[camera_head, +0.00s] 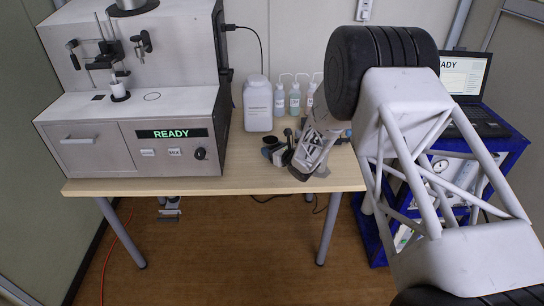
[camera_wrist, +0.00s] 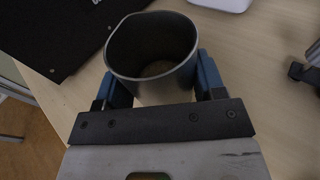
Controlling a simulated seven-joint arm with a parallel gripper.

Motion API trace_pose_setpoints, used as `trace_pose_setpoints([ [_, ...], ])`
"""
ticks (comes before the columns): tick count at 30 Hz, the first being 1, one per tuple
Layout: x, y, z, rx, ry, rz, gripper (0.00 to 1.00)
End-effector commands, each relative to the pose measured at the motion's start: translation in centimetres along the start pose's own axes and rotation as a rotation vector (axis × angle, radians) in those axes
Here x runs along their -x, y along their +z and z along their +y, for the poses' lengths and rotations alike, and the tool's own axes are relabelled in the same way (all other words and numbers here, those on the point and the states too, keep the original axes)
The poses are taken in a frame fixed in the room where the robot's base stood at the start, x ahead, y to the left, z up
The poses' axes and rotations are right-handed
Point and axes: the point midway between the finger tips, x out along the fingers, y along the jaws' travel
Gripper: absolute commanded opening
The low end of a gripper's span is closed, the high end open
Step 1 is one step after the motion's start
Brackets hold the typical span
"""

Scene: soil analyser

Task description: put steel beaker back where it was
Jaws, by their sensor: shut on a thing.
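The steel beaker (camera_wrist: 150,38) is an open grey metal cup, seen from above in the wrist view with a brownish patch at its bottom. My gripper (camera_wrist: 160,80) has its blue fingers on either side of the beaker and is shut on it. In the head view my gripper (camera_head: 279,146) is over the right part of the table, in front of the white jug; the beaker is small, dark and mostly hidden there. The beaker looks upright and close to the tabletop. I cannot tell whether it touches the wood.
A white jug (camera_head: 258,105) and several small bottles (camera_head: 295,98) stand behind my gripper. A blue cart (camera_head: 508,150) with a laptop (camera_head: 470,85) is at right.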

Motion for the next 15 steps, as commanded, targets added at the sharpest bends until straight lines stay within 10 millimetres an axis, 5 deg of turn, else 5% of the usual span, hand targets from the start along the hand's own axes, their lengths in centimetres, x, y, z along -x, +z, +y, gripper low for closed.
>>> trace_pose_setpoints([
  [15,-0.3,-1.9,0.0,0.0,0.0,-0.001,0.35],
])
